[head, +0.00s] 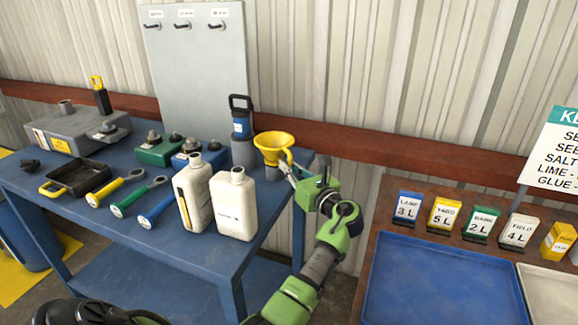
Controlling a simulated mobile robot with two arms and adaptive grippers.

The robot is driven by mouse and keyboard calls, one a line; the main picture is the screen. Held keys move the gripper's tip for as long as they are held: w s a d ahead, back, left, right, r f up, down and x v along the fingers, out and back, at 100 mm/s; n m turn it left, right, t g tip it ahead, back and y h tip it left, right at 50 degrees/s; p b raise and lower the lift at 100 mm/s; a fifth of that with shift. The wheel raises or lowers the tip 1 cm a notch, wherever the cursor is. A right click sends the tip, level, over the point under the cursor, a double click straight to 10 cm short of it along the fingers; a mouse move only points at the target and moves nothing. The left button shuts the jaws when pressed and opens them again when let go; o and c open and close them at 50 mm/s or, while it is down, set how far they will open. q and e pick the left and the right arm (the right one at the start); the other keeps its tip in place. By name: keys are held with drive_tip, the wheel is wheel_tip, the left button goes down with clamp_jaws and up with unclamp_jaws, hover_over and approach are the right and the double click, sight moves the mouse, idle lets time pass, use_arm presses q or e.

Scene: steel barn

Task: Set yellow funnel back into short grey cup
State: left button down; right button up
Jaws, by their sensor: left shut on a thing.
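The yellow funnel (272,146) is upright, wide mouth up, near the right end of the blue table. My left gripper (288,167) is shut on the funnel at its right side, with the arm reaching up from below. The short grey cup (273,174) shows directly under the funnel, partly hidden by the funnel and my gripper. The funnel's spout is hidden, so I cannot tell whether it is inside the cup or just above it. My right gripper is not in view.
A taller grey cup (243,152) holding a blue-and-black tool stands just left of the funnel. Two white bottles (234,205) stand at the table's front edge. A brown table (368,275) with a blue tray stands right.

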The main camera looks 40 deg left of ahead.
use_arm(q)
drive_tip(key=shift+f, duration=0.4)
drive_tip(key=c, duration=2.1)
unclamp_jaws()
drive_tip(key=shift+d, duration=0.1)
drive_tip(key=v, duration=1.1)
drive_tip(key=shift+s+d, duration=0.15)
drive_tip(key=shift+d, duration=0.25)
drive_tip(key=shift+r, duration=0.1)
